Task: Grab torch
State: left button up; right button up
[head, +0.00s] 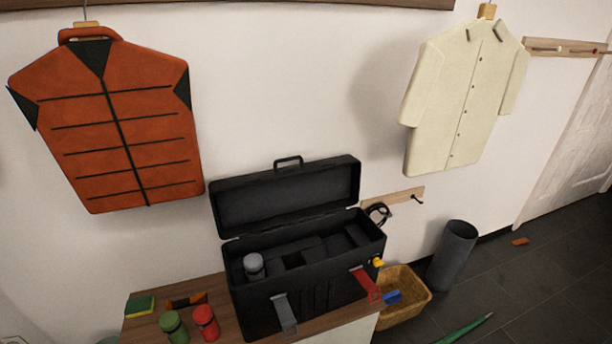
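No object shows clearly as a torch. A grey round-topped cylinder (254,266) stands in the left part of the open black case (262,316); I cannot tell whether it is the torch. A green cylinder (173,327) and a red cylinder (206,322) stand on the wooden top left of the case. A small yellow-and-black item (377,262) shows at the case's right edge; what it is cannot be told. Neither of my grippers is in view.
The case stands on a wooden-topped cabinet (138,327), its lid (285,195) raised against the wall. A green-yellow sponge-like block (140,305) lies on the left. A wicker basket (412,302) and a grey bin (453,255) stand right. An orange vest (115,125) and cream shirt (460,100) hang above.

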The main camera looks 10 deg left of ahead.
aim_at(201, 298)
jog(key=u, duration=1.35)
